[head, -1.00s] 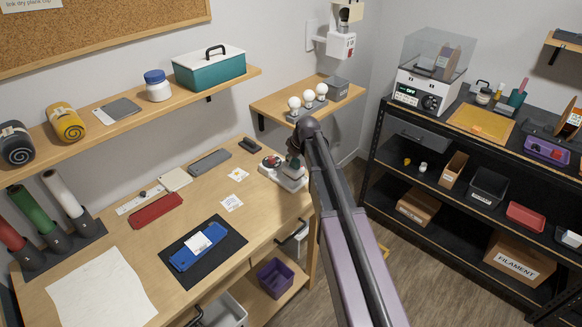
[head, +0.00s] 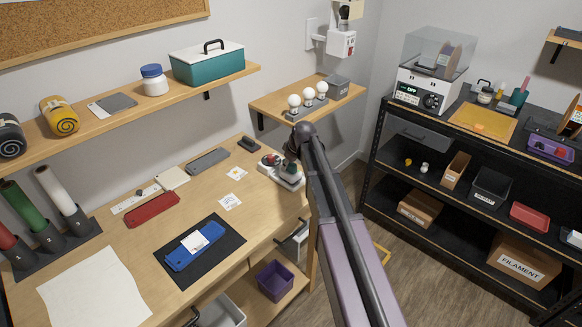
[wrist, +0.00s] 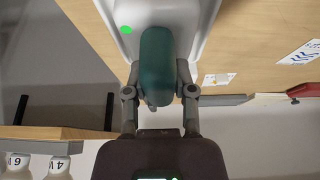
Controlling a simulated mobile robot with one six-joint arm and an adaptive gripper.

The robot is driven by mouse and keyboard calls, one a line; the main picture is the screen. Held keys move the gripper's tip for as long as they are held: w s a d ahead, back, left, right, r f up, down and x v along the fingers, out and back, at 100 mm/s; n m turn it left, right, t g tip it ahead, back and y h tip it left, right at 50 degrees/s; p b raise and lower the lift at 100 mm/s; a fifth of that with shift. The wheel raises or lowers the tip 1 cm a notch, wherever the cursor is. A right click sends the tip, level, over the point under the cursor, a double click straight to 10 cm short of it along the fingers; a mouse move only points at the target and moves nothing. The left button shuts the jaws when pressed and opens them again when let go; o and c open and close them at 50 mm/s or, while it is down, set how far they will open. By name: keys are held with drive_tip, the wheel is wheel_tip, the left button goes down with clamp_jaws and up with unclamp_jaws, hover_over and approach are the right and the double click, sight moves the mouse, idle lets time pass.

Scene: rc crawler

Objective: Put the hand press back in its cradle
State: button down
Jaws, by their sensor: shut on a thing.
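The hand press (wrist: 157,62) shows as a rounded teal body in the wrist view. My gripper (wrist: 160,80) is shut on it, one finger on each side. A white base with a green dot, which looks like the cradle (wrist: 193,30), lies behind the press in that view. In the head view the white base (head: 290,184) stands at the right end of the workbench. My gripper (head: 293,160) is right above it, and my arm hides part of both. I cannot tell whether the press touches the base.
The workbench (head: 110,240) holds a blue tray (head: 195,248) on a black mat, a red case (head: 152,209) and small cards. A wall shelf with several white bulbs (head: 308,94) is close behind my gripper. A black rack (head: 450,205) stands at the right.

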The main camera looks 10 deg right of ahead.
drive_tip(key=shift+f, duration=0.15)
drive_tip(key=shift+c, duration=2.2)
unclamp_jaws()
drive_tip(key=shift+r, duration=0.2)
drive_tip(key=p+v, duration=1.1)
drive_tip(key=v, duration=0.1)
